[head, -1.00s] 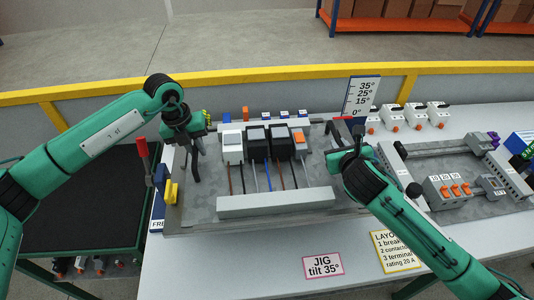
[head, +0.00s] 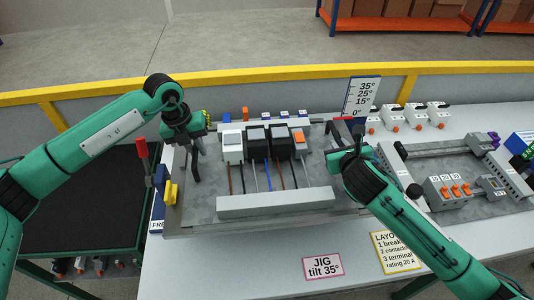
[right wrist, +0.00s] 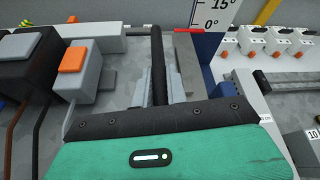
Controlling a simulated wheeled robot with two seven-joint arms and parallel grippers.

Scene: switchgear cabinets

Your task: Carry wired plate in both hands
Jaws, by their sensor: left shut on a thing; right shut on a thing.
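The wired plate (head: 205,200) is a grey metal plate lying on the jig in the middle of the table. It bears white and black devices (head: 258,143), an orange-topped device (head: 300,143), several coloured wires and a long grey duct (head: 275,203) along its near side. My left gripper (head: 195,172) is at the plate's left edge, shut on it. My right gripper (head: 341,170) is at its right edge, shut on it. In the right wrist view, the right gripper's fingers (right wrist: 160,90) reach the plate's edge beside the orange block (right wrist: 72,59); the contact itself is partly hidden.
An angle scale (head: 362,98) stands behind the jig. A red-handled lever (head: 142,150) is at the left. A second plate with devices (head: 450,188) lies to the right, below several white units (head: 413,115). A dark-topped cart (head: 80,210) is at the far left.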

